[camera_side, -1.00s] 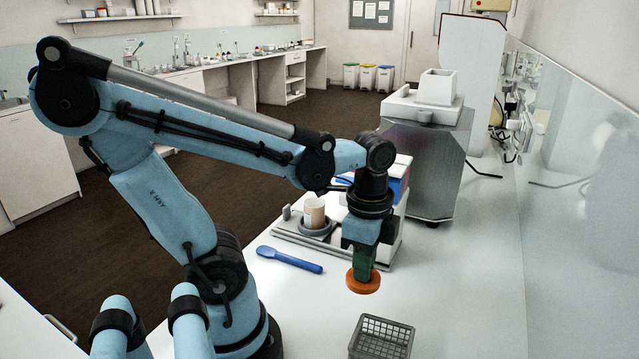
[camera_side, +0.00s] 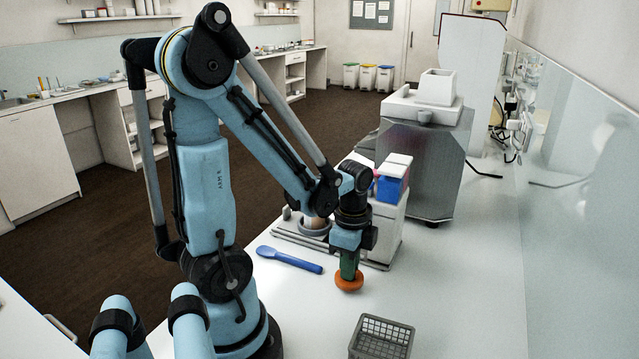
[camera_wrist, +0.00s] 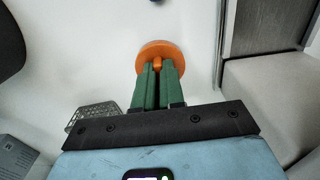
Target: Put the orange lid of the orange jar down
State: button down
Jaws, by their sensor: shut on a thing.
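The orange lid (camera_side: 349,282) is a round disc with a small knob, held under my gripper (camera_side: 349,270). In the wrist view the green fingers of my gripper (camera_wrist: 158,72) are shut on the knob of the lid (camera_wrist: 159,50). The lid is close above the white counter or touching it; I cannot tell which. A cream-coloured cup-like vessel (camera_side: 314,222) stands on the machine's round holder behind my wrist, partly hidden. No orange jar can be made out.
A blue spoon (camera_side: 289,260) lies left of the lid. A grey wire basket (camera_side: 381,338) stands in front. A white machine with a blue part (camera_side: 390,189) is close behind the gripper, with a larger grey machine (camera_side: 425,150) beyond. The counter (camera_side: 462,290) is clear at right.

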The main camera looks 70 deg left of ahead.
jog(key=shift+f, duration=0.6)
jog(key=shift+f, duration=0.15)
jog(key=c, duration=1.2)
grip_release()
jog(key=shift+c, duration=0.2)
jog(key=shift+r, duration=6.1)
jog(key=w+d+n+t, duration=0.5)
jog(key=d+n+t, duration=0.2)
jog(key=d+n, duration=0.2)
jog(key=shift+d+r, duration=0.25)
jog(key=shift+d, duration=0.25)
